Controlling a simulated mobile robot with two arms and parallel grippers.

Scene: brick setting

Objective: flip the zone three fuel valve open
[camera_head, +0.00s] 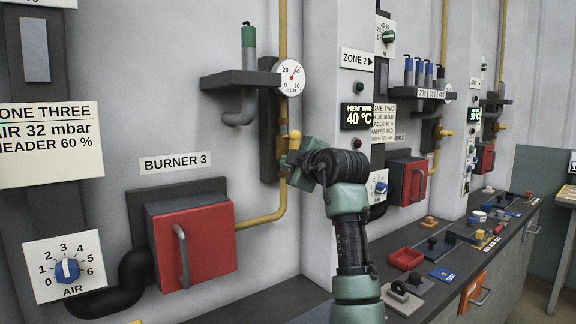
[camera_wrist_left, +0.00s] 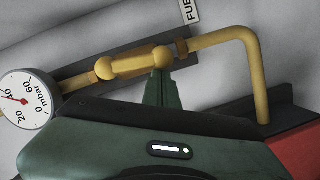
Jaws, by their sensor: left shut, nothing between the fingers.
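The zone three fuel valve is a yellow fitting on the yellow fuel pipe above the burner 3 box. In the head view its rounded knob (camera_head: 295,135) shows just above my left gripper (camera_head: 290,161), which hides much of the valve. In the left wrist view the yellow valve handle (camera_wrist_left: 134,63) lies roughly along the pipe, with a rounded end at each side. My left gripper (camera_wrist_left: 162,75) is shut and empty, its tips at the handle's right end; touching or just short of it, I cannot tell. My right gripper is out of view.
A round mbar gauge (camera_head: 291,77) sits above the valve beside a dark shelf (camera_head: 241,78). The red burner 3 box (camera_head: 191,243) stands out from the wall at lower left. A bench (camera_head: 440,262) with trays and small parts runs along the right.

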